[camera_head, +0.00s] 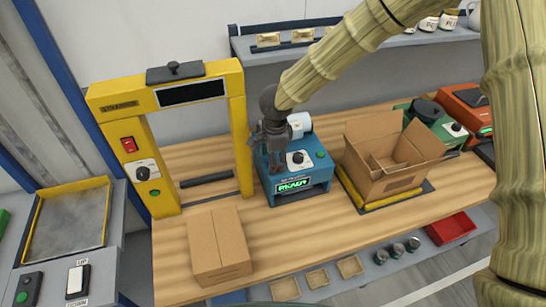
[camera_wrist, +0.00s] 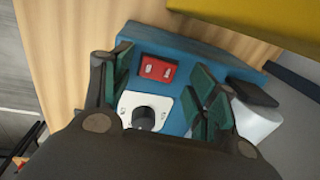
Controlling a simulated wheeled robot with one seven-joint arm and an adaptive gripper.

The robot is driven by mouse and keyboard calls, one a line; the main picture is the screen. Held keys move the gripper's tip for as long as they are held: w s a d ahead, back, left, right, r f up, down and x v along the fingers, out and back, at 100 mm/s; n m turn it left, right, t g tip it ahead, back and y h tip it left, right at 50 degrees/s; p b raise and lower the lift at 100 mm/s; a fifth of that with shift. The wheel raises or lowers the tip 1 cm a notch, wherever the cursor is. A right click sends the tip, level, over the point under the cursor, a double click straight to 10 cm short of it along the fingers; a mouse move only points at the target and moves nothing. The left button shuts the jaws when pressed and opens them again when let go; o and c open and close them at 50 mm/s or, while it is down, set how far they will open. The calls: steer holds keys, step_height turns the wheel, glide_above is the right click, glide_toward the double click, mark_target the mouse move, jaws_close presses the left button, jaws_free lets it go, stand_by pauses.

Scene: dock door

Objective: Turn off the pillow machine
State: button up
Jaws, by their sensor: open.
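The blue machine (camera_head: 312,170) stands on the wooden bench with a lit green READY sign (camera_head: 293,186) on its front. A black knob on a white plate (camera_head: 297,159) sits above the sign. In the wrist view the blue top (camera_wrist: 185,65) carries a red rocker switch (camera_wrist: 157,71) and the same knob (camera_wrist: 143,117). My gripper (camera_head: 268,150) is over the left part of the machine and hides the switch in the head view. In the wrist view my gripper (camera_wrist: 166,88) is open and empty, its green-padded fingers to either side of the switch. I cannot tell whether they touch the machine.
An open cardboard box (camera_head: 390,158) is close on the right. A closed box (camera_head: 217,245) lies at the front left. A white roll (camera_head: 301,124) is behind the blue machine.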

steer(key=shift+s+a+f, duration=0.1)
steer(key=shift+s+f, duration=0.15)
steer(key=shift+w+f, duration=0.3)
steer(key=shift+f, duration=0.05)
steer(key=shift+s+r, duration=0.15)
steer(key=shift+s, duration=0.05)
steer(key=c, duration=1)
steer(key=shift+w+g+p, duration=0.1)
steer(key=shift+g+p, duration=0.4)
steer(key=shift+p, duration=0.45)
steer(key=shift+g, duration=0.3)
steer(key=o, duration=1)
steer(key=shift+w, duration=0.15)
